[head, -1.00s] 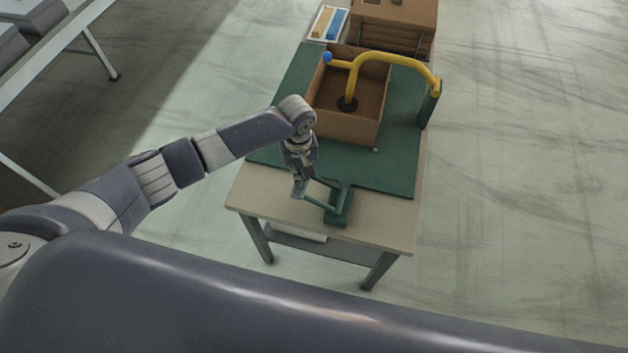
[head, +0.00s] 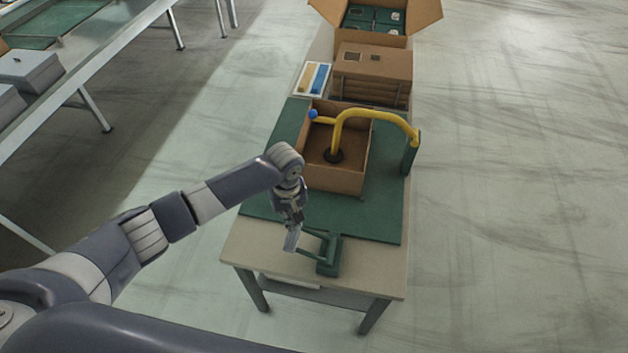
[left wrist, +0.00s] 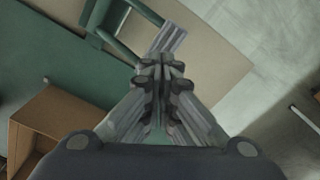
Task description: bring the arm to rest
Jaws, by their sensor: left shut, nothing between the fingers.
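My left arm (head: 165,222) reaches in from the left over the work table (head: 375,271). My left gripper (head: 291,241) points down above the table's near part, beside a green stand (head: 329,257). Its fingers are shut with nothing between them. In the left wrist view the shut fingers (left wrist: 161,72) show in the middle, with the green stand just above them. I cannot tell whether the gripper touches the stand. My right gripper is not in view.
An open cardboard box (head: 339,182) sits on a green mat (head: 375,215), with a yellow curved arm (head: 375,115) over it. Behind are a blue-and-yellow tray (head: 313,79), a closed carton (head: 373,66) and an open carton (head: 425,12). Clear floor lies right.

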